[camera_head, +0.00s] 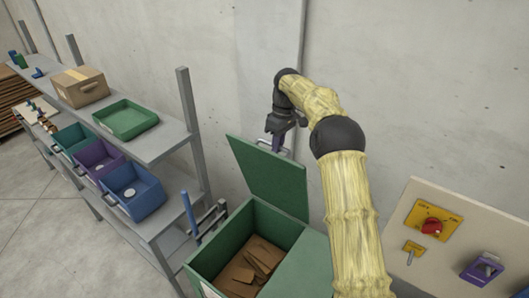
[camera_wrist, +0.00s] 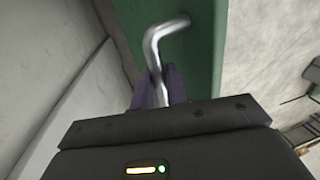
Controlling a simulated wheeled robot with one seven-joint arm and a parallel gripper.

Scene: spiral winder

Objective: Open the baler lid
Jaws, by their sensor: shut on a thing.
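The baler lid (camera_head: 265,172) is a green panel standing raised, close to upright, at the back of a green baler box (camera_head: 219,243). The box is open at the top and holds brown cardboard scraps (camera_head: 247,268). My gripper (camera_head: 277,141) is at the lid's upper edge, shut on the metal lid handle (camera_head: 264,142). In the wrist view, the bent silver handle (camera_wrist: 155,45) runs between the purple fingers of my gripper (camera_wrist: 160,85), with the green lid (camera_wrist: 204,50) behind it. Part of the handle is hidden by the fingers.
A grey shelf (camera_head: 172,138) on the left carries a cardboard box (camera_head: 80,87), a green tray (camera_head: 126,119) and several coloured bins. A control panel (camera_head: 455,205) with a red knob (camera_head: 432,227) stands at the right. The concrete wall (camera_head: 420,90) is close behind the lid.

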